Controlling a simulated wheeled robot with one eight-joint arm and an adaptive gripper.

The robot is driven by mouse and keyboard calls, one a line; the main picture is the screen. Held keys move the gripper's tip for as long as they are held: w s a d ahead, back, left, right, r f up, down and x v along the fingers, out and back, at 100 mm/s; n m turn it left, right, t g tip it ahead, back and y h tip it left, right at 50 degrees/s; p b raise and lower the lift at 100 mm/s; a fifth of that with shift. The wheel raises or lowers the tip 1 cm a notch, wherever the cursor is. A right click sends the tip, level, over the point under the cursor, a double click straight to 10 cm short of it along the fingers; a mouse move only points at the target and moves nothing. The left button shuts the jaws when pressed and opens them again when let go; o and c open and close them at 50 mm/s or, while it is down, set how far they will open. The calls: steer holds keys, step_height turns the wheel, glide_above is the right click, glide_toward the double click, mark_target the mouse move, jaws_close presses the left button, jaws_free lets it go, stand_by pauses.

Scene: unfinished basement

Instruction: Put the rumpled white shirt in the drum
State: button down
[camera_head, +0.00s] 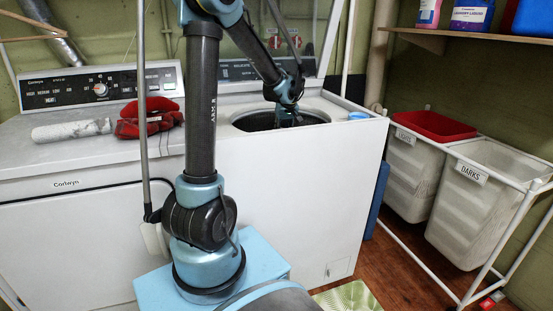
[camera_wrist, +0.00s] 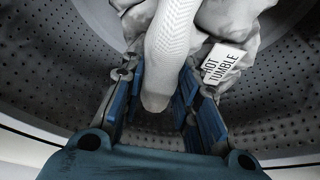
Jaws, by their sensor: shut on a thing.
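The drum (camera_head: 258,121) is the dark round opening in the top of the right-hand white machine, with its lid raised. My gripper (camera_head: 288,117) reaches down into this opening. In the wrist view, the perforated grey drum wall (camera_wrist: 52,75) surrounds my gripper (camera_wrist: 160,75). The rumpled white shirt (camera_wrist: 230,25) is bunched just beyond the fingers, with a tag (camera_wrist: 222,64) whose lower word reads "TUMBLE". A pale ribbed piece (camera_wrist: 170,45) of cloth, seemingly part of it, runs between the blue-padded fingers, which are closed on it. The shirt is hidden in the head view.
On the left machine lie a grey-white roll (camera_head: 72,131) and red cloth (camera_head: 150,118). A small blue cap (camera_head: 358,116) sits right of the opening. Two white hampers stand at right, one labelled "DARKS" (camera_head: 480,215), and a shelf (camera_head: 420,38) holds bottles above.

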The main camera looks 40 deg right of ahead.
steer(key=shift+s+d+f, duration=0.1)
steer(key=shift+f, duration=3.9)
steer(key=shift+f, duration=0.6)
steer(key=c, duration=1.2)
jaws_free()
steer(key=shift+r, duration=0.1)
steer(key=shift+r, duration=0.25)
steer(key=v, duration=1.2)
steer(key=shift+r, duration=0.25)
